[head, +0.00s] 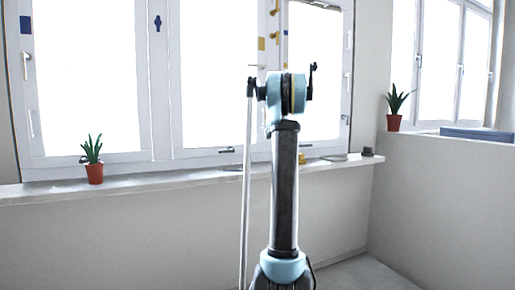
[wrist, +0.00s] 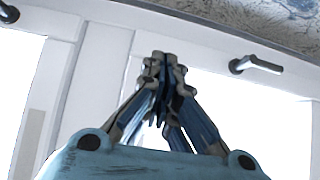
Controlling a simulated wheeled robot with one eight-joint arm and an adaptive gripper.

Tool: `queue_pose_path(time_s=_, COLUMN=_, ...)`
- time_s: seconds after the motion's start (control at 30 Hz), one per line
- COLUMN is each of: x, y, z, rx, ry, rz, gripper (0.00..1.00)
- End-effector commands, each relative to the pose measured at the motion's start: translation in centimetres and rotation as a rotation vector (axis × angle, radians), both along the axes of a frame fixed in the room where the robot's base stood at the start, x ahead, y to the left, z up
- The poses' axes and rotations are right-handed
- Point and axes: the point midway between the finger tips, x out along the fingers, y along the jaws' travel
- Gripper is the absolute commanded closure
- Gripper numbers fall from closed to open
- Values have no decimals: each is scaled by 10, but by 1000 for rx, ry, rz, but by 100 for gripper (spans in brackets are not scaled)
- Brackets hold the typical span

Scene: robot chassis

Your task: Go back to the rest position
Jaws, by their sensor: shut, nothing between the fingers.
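My gripper (wrist: 163,62) shows in the wrist view with its two blue-and-grey fingers drawn together at the tips. It is shut and nothing is between the fingers. Behind it in the wrist view are a white window frame (wrist: 98,72) and bright panes. In the head view my arm stands upright in the middle, in front of the window. I cannot make out the fingers in the head view.
A window sill (head: 150,184) runs behind my arm. A potted plant (head: 94,160) stands on it at left. Another plant (head: 395,108) stands on the low wall (head: 445,180) at right. A window handle (wrist: 255,65) shows in the wrist view.

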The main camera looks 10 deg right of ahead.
Motion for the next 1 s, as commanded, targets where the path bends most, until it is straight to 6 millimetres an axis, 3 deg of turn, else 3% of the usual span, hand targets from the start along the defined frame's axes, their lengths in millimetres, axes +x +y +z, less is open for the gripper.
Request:
queue_pose_path(time_s=0.17, x=-28, y=22, z=-2, rx=6, ry=28, rz=7, gripper=100)
queue_pose_path(time_s=0.27, x=-57, y=43, z=-7, rx=12, ry=61, rz=11, gripper=100)
queue_pose_path(time_s=0.67, x=-195, y=119, z=-49, rx=24, ry=207, rz=6, gripper=100)
queue_pose_path(time_s=1.0, x=-318, y=164, z=-104, rx=18, ry=328, rz=-18, gripper=100)
